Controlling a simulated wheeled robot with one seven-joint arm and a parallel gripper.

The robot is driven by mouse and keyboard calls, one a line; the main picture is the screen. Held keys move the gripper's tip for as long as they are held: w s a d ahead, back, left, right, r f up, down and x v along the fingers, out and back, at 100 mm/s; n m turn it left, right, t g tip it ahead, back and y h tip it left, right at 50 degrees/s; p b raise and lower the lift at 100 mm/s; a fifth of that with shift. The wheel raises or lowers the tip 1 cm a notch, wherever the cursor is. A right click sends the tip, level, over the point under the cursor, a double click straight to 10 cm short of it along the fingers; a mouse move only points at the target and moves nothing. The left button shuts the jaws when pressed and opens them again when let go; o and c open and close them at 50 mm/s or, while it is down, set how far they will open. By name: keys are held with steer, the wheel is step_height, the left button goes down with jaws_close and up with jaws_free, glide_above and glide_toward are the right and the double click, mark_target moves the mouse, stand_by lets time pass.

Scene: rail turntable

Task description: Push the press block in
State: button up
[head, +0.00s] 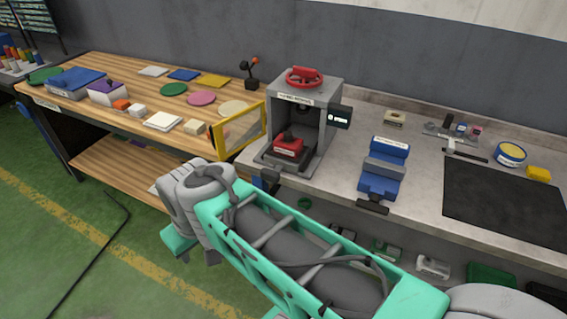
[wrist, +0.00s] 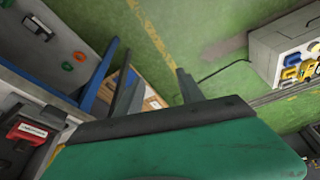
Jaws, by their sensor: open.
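The press block (head: 287,148) is red with a pale label. It sits on a dark tray at the front of a grey press (head: 333,92), under its open front, partly outside the housing. The press has a red handwheel (head: 304,77) on top. In the wrist view a red labelled part that looks like the press block (wrist: 28,131) shows at the lower left. My gripper (wrist: 154,88) is open, its two fingers wide apart with nothing between them. It is off to the side of the block, not touching it. The head view shows my arm but not my gripper.
A yellow-framed door (head: 240,131) stands open at the press's left. A blue vise (head: 384,170) stands to the right, beside a black mat (head: 505,207). A wooden bench (head: 95,128) with several coloured pieces is at left. Green floor (head: 50,230) is open in front.

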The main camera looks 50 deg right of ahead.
steer(key=w+d, duration=0.5)
steer(key=n+t+y, duration=0.3)
steer(key=t, duration=0.2)
glide_toward(268, 171)
step_height(268, 171, down, 2)
steer(key=w, duration=0.2)
steer(key=x, duration=0.7)
steer(key=shift+a+f, duration=0.15)
steer(key=shift+a, duration=0.25)
steer(key=shift+c, duration=0.2)
jaws_close()
